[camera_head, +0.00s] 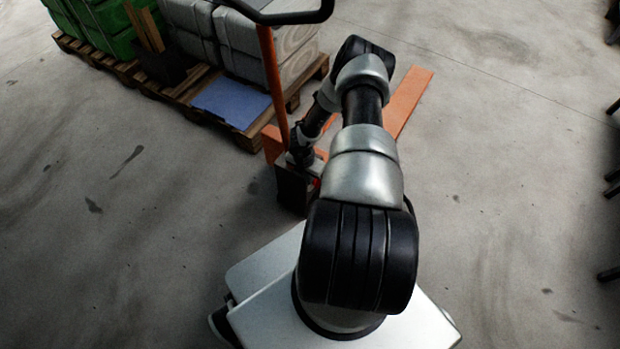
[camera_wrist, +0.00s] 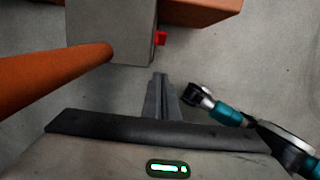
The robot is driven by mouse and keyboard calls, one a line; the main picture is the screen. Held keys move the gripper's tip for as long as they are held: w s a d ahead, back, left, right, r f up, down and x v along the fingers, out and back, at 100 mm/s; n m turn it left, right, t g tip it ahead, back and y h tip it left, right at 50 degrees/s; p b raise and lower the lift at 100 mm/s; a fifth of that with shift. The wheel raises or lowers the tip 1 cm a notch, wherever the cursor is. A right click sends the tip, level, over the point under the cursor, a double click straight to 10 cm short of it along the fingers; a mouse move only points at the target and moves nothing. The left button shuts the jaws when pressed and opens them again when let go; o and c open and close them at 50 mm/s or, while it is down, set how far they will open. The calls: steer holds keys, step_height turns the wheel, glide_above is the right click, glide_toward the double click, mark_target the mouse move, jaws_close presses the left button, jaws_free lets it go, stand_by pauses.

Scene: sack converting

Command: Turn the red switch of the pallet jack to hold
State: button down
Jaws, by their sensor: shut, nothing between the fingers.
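The pallet jack shows in the head view with an orange upright shaft (camera_head: 273,85), a black handle (camera_head: 290,15) and an orange fork (camera_head: 408,100). The red switch (camera_wrist: 160,38) is a small red piece at the right side of the jack's grey housing (camera_wrist: 118,30) in the wrist view. A bit of red (camera_head: 316,183) also shows low on the jack in the head view, partly hidden by my arm. My gripper (camera_wrist: 160,77) is shut and empty, its tips just short of the switch in the picture and apart from it. Which way the switch is turned is too small to tell.
The jack's orange shaft (camera_wrist: 50,75) crosses the left of the wrist view, close to my gripper. Behind the jack stands a wooden pallet (camera_head: 185,95) with grey bales (camera_head: 275,50), green bales (camera_head: 100,25) and a blue sheet (camera_head: 232,98). The floor to the right is mostly clear.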

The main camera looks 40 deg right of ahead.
steer(key=b, duration=0.4)
glide_toward(316, 184)
step_height(316, 184, down, 5)
steer(key=s+a, duration=0.2)
steer(key=a, duration=0.1)
steer(key=shift+w+d+f+b, duration=0.2)
steer(key=shift+d+f+b, duration=0.1)
steer(key=shift+d, duration=0.2)
steer(key=shift+w+d+f+b, duration=0.15)
steer(key=shift+d+f+b, duration=0.1)
steer(key=shift+d, duration=0.3)
steer(key=shift+w+d+f+b, duration=0.2)
steer(key=shift+d+b, duration=0.1)
steer(key=shift+d, duration=0.2)
steer(key=shift+s+r, duration=0.1)
